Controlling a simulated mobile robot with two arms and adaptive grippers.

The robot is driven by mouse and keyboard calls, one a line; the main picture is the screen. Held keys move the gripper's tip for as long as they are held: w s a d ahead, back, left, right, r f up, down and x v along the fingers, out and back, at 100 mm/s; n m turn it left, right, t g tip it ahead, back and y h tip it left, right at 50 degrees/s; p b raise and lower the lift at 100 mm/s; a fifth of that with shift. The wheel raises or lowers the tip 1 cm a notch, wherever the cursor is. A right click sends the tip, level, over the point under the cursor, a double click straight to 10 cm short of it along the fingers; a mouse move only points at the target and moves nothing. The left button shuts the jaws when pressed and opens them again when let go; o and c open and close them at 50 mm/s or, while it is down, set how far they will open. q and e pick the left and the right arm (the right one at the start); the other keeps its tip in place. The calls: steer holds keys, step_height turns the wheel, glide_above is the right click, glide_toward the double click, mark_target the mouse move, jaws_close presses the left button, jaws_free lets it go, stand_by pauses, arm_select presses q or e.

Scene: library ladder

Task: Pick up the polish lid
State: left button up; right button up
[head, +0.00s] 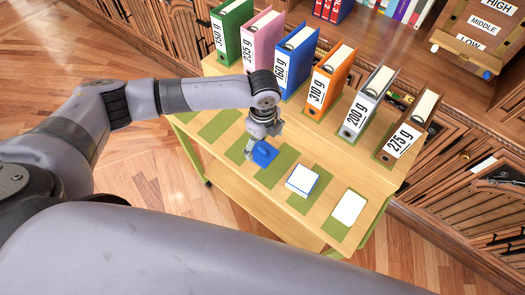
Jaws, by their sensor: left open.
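A small blue piece with a raised part on top, which looks like the polish lid (264,154), lies on the wooden cart top over a green strip. My left gripper (260,142) is open and points down right above the blue piece, with its fingers close to it. Whether the fingers touch it cannot be told from this view. A white box with blue edges (302,180) sits to the right of the blue piece, on another green strip. My right gripper is not in view.
The wooden cart (208,163) has green strips along its front. Several weight-labelled binders, such as the orange binder (330,82), stand along its back. A white flat block (348,207) lies at the right. A tilted HIGH/MIDDLE/LOW board (483,27) stands behind. The left strips are bare.

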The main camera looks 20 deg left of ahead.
mark_target(261, 150)
arm_select(q)
steer(key=f, duration=0.4)
steer(key=shift+a+f+p, duration=0.2)
steer(key=shift+f+p, duration=0.1)
steer(key=shift+s, duration=0.15)
steer(key=c, duration=1.7)
steer(key=shift+c, duration=0.7)
jaws_close()
